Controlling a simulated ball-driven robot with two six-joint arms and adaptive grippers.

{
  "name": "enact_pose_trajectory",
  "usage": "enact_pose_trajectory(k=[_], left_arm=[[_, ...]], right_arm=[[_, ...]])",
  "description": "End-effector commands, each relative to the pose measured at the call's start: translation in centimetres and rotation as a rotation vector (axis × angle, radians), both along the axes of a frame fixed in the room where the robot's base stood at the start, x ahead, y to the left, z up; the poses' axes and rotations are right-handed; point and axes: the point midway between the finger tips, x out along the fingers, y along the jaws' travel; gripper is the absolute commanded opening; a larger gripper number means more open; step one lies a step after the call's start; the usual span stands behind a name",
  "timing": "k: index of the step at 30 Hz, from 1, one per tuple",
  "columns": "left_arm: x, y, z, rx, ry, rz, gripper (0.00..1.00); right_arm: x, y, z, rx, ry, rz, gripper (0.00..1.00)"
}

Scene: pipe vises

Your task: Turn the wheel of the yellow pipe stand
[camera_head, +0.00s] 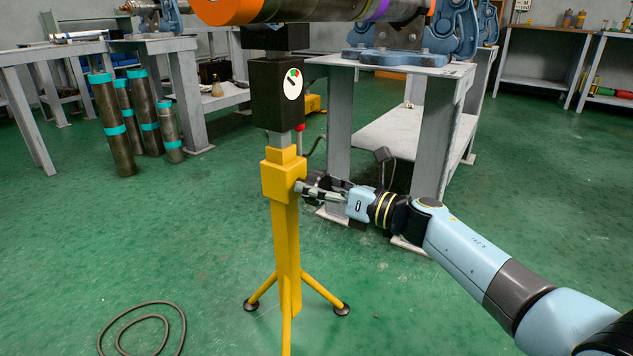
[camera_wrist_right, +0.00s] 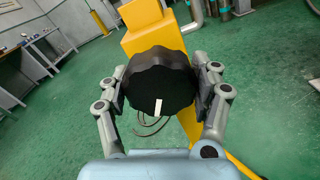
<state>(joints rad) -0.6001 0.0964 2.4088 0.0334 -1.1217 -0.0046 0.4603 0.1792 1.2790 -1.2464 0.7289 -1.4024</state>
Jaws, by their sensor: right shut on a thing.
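The yellow pipe stand (camera_head: 286,230) stands upright on tripod legs in the middle of the head view. Its yellow body also shows behind the wheel in the right wrist view (camera_wrist_right: 143,38). The black scalloped wheel (camera_wrist_right: 158,82), with a white mark low on its face, sits on the side of the stand. My right gripper (camera_wrist_right: 160,90) is shut on the wheel, one finger on each side of its rim. In the head view the right gripper (camera_head: 318,190) reaches the stand's collar from the right and hides most of the wheel. My left gripper is not in view.
A large pipe (camera_head: 320,10) lies above the stand. A black box with a dial (camera_head: 292,84) tops the stand's post. A grey table (camera_head: 430,90) stands close behind my right arm. A cable loop (camera_head: 145,325) lies on the green floor, front left.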

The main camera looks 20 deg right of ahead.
Motion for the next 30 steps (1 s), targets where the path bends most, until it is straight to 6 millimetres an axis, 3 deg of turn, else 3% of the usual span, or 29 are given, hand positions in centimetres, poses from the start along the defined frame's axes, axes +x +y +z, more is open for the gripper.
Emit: enact_pose_trajectory(k=[6, 30], left_arm=[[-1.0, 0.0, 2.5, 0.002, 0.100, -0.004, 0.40], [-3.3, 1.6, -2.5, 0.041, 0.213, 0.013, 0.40]], right_arm=[[0.0, 0.0, 0.2, 0.161, 0.127, 0.000, 0.32], [0.1, -0.1, 0.1, 0.757, 0.597, -0.001, 0.32]])
